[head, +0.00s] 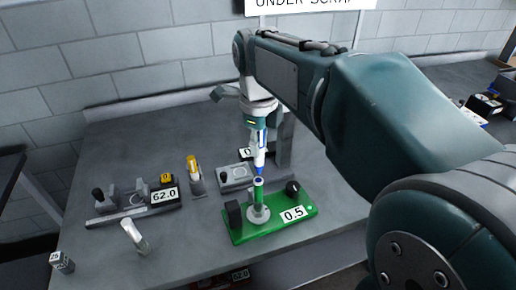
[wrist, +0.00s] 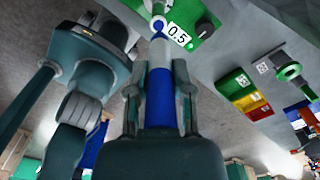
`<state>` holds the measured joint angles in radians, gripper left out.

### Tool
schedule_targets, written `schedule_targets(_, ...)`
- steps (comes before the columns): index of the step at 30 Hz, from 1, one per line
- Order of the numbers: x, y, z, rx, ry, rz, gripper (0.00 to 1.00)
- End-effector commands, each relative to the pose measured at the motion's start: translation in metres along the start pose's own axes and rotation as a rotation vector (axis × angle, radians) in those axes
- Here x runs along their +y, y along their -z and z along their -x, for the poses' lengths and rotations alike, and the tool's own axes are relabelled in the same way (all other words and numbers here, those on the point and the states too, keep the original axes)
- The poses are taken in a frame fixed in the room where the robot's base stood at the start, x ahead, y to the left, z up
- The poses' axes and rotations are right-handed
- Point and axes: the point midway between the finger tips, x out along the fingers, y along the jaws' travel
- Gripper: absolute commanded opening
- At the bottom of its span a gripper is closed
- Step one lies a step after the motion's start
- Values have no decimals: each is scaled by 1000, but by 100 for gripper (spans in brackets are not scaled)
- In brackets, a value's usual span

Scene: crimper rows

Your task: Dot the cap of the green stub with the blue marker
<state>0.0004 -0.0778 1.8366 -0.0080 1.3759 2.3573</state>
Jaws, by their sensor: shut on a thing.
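The green stub (head: 258,194) stands upright in a round grey collar on a green base (head: 281,227) marked 0.5. Its cap (head: 258,181) is the small pale top end. My gripper (head: 260,131) is above it, shut on the blue marker (head: 260,152), which points down with its blue tip just over the cap. I cannot tell whether tip and cap touch. In the wrist view, my gripper (wrist: 158,92) has a finger on each side of the marker (wrist: 160,85). The tip lines up with the stub at the top edge, beside the green base (wrist: 198,14).
A grey base (head: 238,178) with a partly hidden label is behind the stub. Black knobs (head: 234,214) rise from the green base. The front left table is mostly clear.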

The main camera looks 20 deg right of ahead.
Motion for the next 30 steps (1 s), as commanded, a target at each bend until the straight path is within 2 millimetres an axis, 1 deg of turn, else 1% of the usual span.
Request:
schedule_targets(18, -1, 0, 43, -1, 1, 0, 0)
schedule_targets(23, -1, 0, 49, -1, 1, 0, 0)
schedule_targets(30, 0, 0, 49, 0, 0, 0, 0)
